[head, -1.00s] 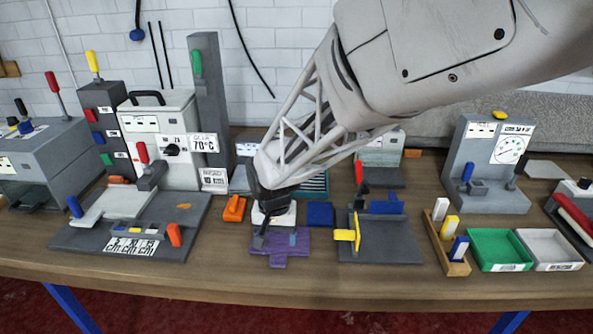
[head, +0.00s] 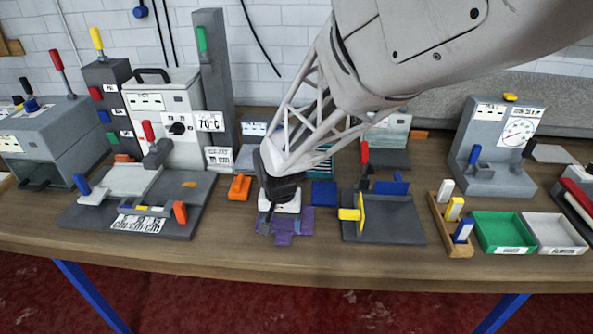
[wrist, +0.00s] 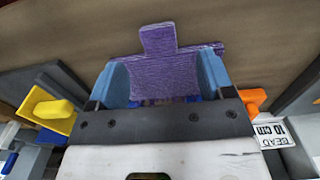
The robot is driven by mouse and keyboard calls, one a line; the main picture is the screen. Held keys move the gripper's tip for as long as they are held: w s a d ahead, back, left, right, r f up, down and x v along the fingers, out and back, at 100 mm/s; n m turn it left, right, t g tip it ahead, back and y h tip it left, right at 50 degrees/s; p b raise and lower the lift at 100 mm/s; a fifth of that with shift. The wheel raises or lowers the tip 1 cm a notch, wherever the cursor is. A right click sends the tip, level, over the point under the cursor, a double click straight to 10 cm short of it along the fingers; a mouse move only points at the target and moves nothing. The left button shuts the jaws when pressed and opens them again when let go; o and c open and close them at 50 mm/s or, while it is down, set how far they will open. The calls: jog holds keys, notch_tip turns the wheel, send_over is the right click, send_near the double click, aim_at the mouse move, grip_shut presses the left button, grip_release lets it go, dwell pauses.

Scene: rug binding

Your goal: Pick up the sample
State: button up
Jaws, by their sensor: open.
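The sample appears to be the purple textile piece (head: 283,238), flat on the table with a narrow tab toward the front edge. In the wrist view the purple piece (wrist: 160,70) lies between the two blue fingers, its tab pointing up the picture. My gripper (wrist: 163,82) is open, one finger near each side of the piece. I cannot tell whether the fingers touch it. In the head view my gripper (head: 271,214) is low over the purple piece and hides part of it.
A grey fixture with a yellow clamp (head: 358,214) stands close on the right. An orange block (head: 240,187) is at the left and a blue block (head: 324,194) behind right. A wooden rack (head: 456,240) and green tray (head: 507,235) are farther right. The table's front edge is close.

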aim_at(283, 236)
jog(key=shift+w+f, duration=0.1)
jog(key=shift+f, duration=2.5)
jog(key=c, duration=1.1)
notch_tip(283, 236, up, 10)
jog(key=shift+w+d, duration=0.1)
